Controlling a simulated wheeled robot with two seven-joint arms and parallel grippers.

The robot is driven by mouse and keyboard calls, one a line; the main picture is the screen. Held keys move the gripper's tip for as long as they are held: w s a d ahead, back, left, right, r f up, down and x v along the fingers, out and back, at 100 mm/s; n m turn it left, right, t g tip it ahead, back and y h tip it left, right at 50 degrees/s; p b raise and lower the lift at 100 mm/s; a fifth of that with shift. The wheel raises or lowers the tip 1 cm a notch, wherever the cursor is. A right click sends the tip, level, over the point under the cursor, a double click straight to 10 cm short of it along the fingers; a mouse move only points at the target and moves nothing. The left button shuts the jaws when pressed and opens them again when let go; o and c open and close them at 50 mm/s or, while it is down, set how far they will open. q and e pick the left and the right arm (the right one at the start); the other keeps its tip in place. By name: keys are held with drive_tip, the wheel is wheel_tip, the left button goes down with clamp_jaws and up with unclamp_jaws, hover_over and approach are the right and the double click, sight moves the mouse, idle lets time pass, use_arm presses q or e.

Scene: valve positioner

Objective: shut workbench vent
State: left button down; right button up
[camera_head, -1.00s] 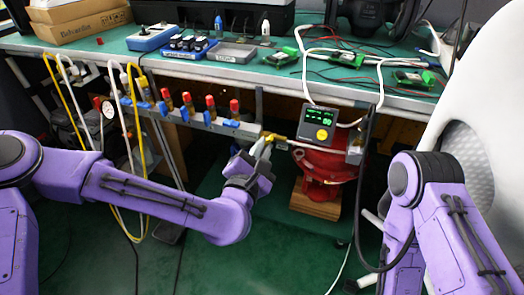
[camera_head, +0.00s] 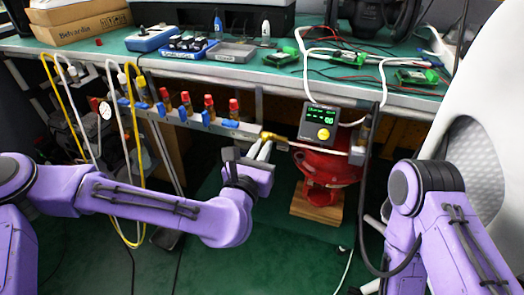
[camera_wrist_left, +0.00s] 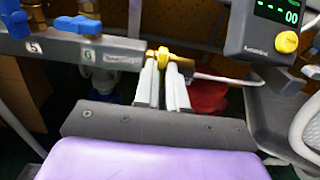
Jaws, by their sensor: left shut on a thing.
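The yellow vent handle (camera_head: 269,136) sits at the right end of the grey valve manifold (camera_head: 190,119) under the workbench. It also shows in the left wrist view (camera_wrist_left: 163,53), close to a small label that I cannot read. My left gripper (camera_head: 263,148) reaches up to it from below. In the left wrist view the two pale fingers (camera_wrist_left: 164,72) stand close together with their tips at the yellow handle, shut on it. The fingertips hide part of the handle. My right arm is at the right of the head view, but its gripper does not show.
Blue-handled valves (camera_wrist_left: 78,24) line the manifold left of the vent. A positioner with a green display (camera_head: 320,122) and a red valve body (camera_head: 325,170) are close on the right. The workbench edge (camera_head: 260,80) is above. Hoses hang at left; green floor below is open.

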idle(0.5)
use_arm(q)
drive_tip(key=c, duration=1.2)
unclamp_jaws()
drive_tip(key=shift+s, duration=0.1)
drive_tip(key=p+v, duration=1)
drive_tip(key=shift+s+p, duration=0.2)
drive_tip(key=shift+p, duration=0.15)
drive_tip(key=shift+a, duration=0.1)
